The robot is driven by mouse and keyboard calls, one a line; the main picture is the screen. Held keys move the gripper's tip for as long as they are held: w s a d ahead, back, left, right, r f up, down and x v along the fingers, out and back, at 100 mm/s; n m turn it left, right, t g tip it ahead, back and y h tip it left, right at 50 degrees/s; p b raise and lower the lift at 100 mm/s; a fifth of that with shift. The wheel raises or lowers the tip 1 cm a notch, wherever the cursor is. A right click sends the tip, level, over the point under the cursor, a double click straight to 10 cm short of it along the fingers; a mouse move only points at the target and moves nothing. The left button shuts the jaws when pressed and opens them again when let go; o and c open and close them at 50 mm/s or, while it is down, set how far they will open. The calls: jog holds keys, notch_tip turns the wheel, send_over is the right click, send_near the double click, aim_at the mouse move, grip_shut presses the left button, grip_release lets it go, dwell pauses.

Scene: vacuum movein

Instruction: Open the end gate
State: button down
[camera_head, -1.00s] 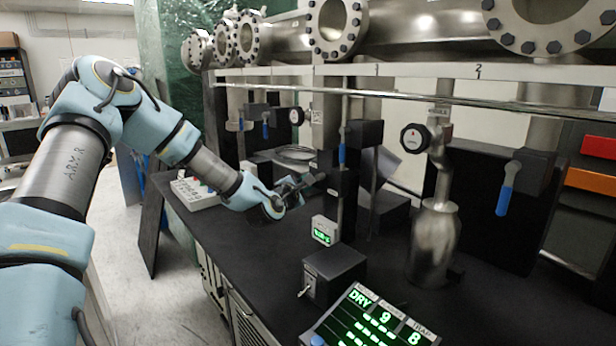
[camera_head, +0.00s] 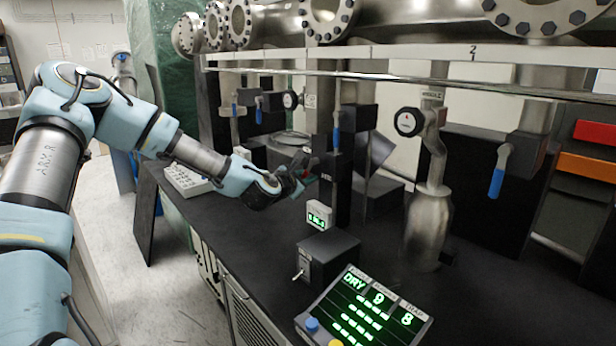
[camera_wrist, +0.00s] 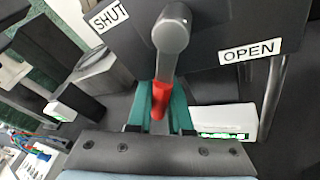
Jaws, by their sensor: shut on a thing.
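The end gate's lever (camera_wrist: 170,40) shows in the wrist view as a grey metal bar with a rounded end and a red sleeve (camera_wrist: 160,96). It stands in front of a dark plate (camera_wrist: 215,32) with a "SHUT" label (camera_wrist: 108,15) at upper left and an "OPEN" label (camera_wrist: 249,51) at right. The lever lies between the two labels. My gripper (camera_wrist: 160,108) has its green fingers on both sides of the red sleeve and is shut on it. In the head view my gripper (camera_head: 300,178) is beside a dark upright fixture; the lever is mostly hidden there.
A small green-lit display (camera_head: 319,215) stands close to my gripper. A dark box with a switch (camera_head: 328,255) and a "DRY" panel (camera_head: 365,310) are nearer on the bench (camera_head: 235,235). A keypad (camera_head: 187,181) lies left. Blue-handled valves (camera_head: 497,182) hang along the rail.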

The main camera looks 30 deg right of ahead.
jog(key=c, duration=0.8)
grip_release()
jog(key=shift+c, duration=0.2)
